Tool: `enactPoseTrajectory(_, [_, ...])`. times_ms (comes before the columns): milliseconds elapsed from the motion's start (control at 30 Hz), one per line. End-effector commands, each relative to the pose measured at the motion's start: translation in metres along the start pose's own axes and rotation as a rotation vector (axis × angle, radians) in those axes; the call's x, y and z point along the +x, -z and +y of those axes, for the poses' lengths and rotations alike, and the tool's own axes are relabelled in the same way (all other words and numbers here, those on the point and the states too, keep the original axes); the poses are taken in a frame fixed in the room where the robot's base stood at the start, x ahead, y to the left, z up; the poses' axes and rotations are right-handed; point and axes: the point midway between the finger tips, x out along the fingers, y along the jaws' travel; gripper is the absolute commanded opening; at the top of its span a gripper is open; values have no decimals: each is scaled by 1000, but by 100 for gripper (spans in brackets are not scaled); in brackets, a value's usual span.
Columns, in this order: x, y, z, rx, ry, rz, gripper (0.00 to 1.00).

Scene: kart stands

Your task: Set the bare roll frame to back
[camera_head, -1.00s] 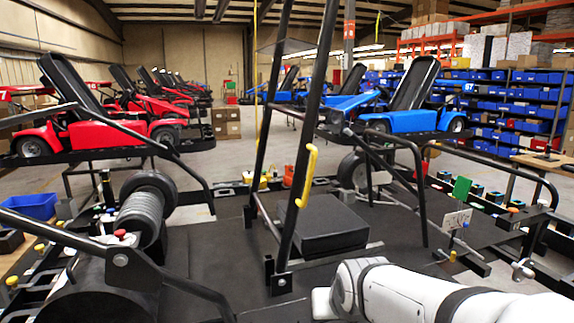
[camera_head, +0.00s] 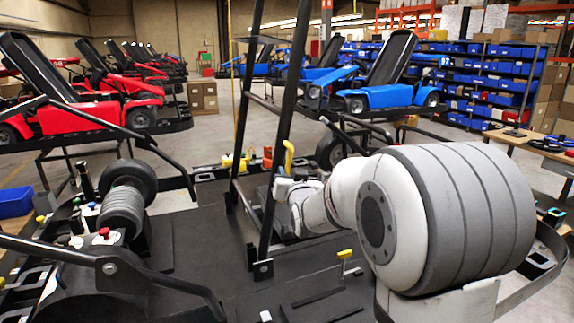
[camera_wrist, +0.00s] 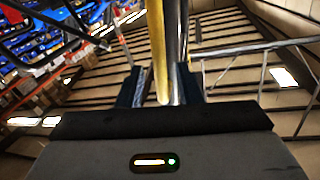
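The bare roll frame is a tall black tube frame (camera_head: 280,120) standing on the dark deck, its long bars leaning slightly in the head view. A yellow handle (camera_head: 289,155) is fixed to one of its bars. My gripper (camera_head: 283,187) is just below and beside that handle, partly hidden by the frame bar. In the wrist view the yellow handle (camera_wrist: 157,45) runs down between the two dark fingers of my gripper (camera_wrist: 158,92). The fingers are apart, with a small gap seen at the handle's left side.
A red kart (camera_head: 80,110) stands at back left and a blue kart (camera_head: 390,90) at back right. Blue bins fill shelves (camera_head: 490,75) behind.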

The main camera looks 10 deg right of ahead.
Motion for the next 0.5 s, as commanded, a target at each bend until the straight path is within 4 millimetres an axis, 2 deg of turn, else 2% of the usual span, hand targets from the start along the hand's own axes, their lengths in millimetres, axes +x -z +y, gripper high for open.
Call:
enactPoseTrajectory(200, [28, 2, 0, 0, -1, -2, 32])
enactPoseTrajectory(500, [39, 0, 1, 0, -1, -1, 32])
